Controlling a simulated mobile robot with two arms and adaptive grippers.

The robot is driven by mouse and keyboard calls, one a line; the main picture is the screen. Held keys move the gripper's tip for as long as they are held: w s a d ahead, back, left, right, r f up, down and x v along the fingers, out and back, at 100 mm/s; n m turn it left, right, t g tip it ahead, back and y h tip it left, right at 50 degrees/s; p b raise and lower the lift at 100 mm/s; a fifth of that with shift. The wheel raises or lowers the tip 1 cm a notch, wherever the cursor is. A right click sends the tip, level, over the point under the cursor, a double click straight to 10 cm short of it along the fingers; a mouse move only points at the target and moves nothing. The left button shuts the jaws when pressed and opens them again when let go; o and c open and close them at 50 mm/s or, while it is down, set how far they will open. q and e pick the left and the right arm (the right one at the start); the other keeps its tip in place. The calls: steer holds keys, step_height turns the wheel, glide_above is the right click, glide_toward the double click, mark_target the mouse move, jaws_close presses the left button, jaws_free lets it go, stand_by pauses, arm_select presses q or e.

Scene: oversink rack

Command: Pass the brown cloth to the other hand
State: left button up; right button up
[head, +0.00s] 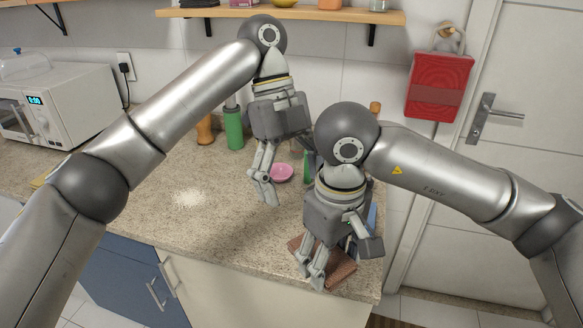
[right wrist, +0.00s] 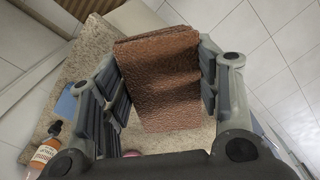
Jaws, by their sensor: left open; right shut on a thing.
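The brown cloth (head: 342,274) is a folded, textured rectangle near the right front corner of the counter in the head view. My right gripper (head: 309,283) is shut on it. In the right wrist view the cloth (right wrist: 165,80) fills the space between the two fingers. Part of it is hidden behind the gripper in the head view. My left gripper (head: 266,196) is open and empty over the counter, to the left of and behind the right gripper, apart from the cloth.
A pink dish (head: 281,173) and a green bottle (head: 234,129) stand on the granite counter (head: 215,225). A microwave (head: 62,105) is at the far left. An orange-and-white bottle (right wrist: 45,152) shows in the right wrist view. The counter's left-middle part is clear apart from a white patch.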

arm_select(q)
steer(key=x, duration=0.9)
steer(key=shift+f, duration=0.35)
steer(key=shift+d, duration=0.1)
steer(key=c, duration=1.1)
arm_select(e)
steer(key=o, duration=1.1)
steer(key=shift+c, duration=0.2)
